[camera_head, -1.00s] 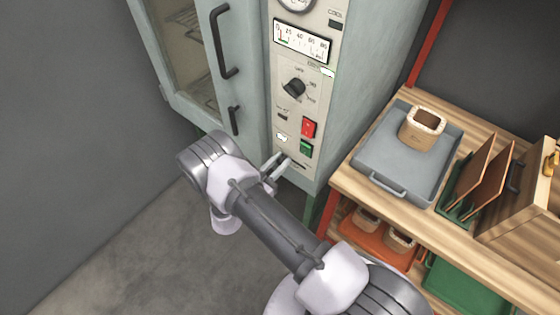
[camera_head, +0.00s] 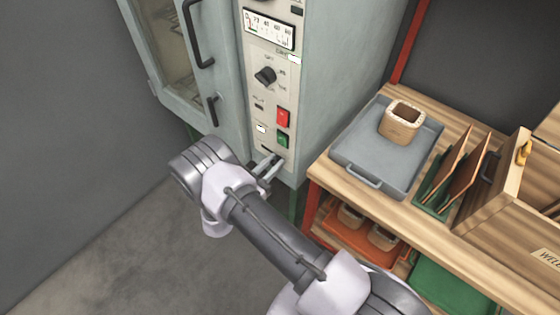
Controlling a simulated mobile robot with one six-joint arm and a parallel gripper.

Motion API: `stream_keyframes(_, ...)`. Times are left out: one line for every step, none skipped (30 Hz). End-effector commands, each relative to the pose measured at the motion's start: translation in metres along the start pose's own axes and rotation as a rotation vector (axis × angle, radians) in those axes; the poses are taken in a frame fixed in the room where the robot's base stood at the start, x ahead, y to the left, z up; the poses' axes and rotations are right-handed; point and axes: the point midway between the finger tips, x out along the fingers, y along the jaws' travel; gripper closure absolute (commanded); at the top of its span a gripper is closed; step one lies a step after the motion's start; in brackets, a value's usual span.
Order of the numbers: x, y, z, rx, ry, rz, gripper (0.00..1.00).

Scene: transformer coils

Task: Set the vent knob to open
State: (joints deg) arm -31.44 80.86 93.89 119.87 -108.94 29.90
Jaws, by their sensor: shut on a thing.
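The control panel (camera_head: 258,112) is on the front of the grey-green oven cabinet. My gripper (camera_head: 273,162) is at the panel's bottom edge, below the green button (camera_head: 283,140). Its fingers are shut on a small part there, which appears to be the vent knob. The knob is mostly hidden by the fingers, so its exact setting cannot be read. A separate black rotary knob (camera_head: 265,75) sits higher on the panel, apart from my gripper.
A red button (camera_head: 283,117) is just above the green one. The oven door with its black handle (camera_head: 194,35) is at left. At right, a wooden bench holds a grey tray (camera_head: 350,155) with a coil (camera_head: 402,120). Bare floor lies at lower left.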

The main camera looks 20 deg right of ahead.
Motion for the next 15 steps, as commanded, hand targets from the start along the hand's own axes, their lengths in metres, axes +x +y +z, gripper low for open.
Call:
stream_keyframes(0.0020,0.0050,0.0012,-0.003,-0.003,0.014,1.00)
stream_keyframes(0.0022,0.0053,0.0012,-0.003,-0.003,0.015,1.00)
stream_keyframes(0.0025,0.0057,0.0013,-0.004,-0.003,0.016,1.00)
stream_keyframes(0.0027,0.0059,0.0013,-0.004,-0.003,0.017,1.00)
stream_keyframes(0.0028,0.0061,0.0013,-0.004,-0.003,0.017,1.00)
stream_keyframes(0.0029,0.0063,0.0014,-0.004,-0.003,0.017,1.00)
stream_keyframes(0.0030,0.0064,0.0014,-0.004,-0.003,0.018,1.00)
stream_keyframes(0.0030,0.0065,0.0015,-0.004,-0.003,0.018,0.71)
stream_keyframes(0.0030,0.0064,0.0014,-0.004,-0.003,0.017,0.64)
stream_keyframes(0.0029,0.0062,0.0014,-0.004,-0.003,0.017,0.58)
stream_keyframes(0.0029,0.0059,0.0013,-0.004,-0.003,0.016,0.56)
stream_keyframes(0.0027,0.0056,0.0012,-0.004,-0.003,0.015,0.56)
stream_keyframes(0.0026,0.0054,0.0011,-0.004,-0.002,0.015,0.56)
stream_keyframes(0.0025,0.0052,0.0011,-0.003,-0.002,0.014,0.56)
stream_keyframes(0.0024,0.0050,0.0010,-0.003,-0.002,0.014,0.56)
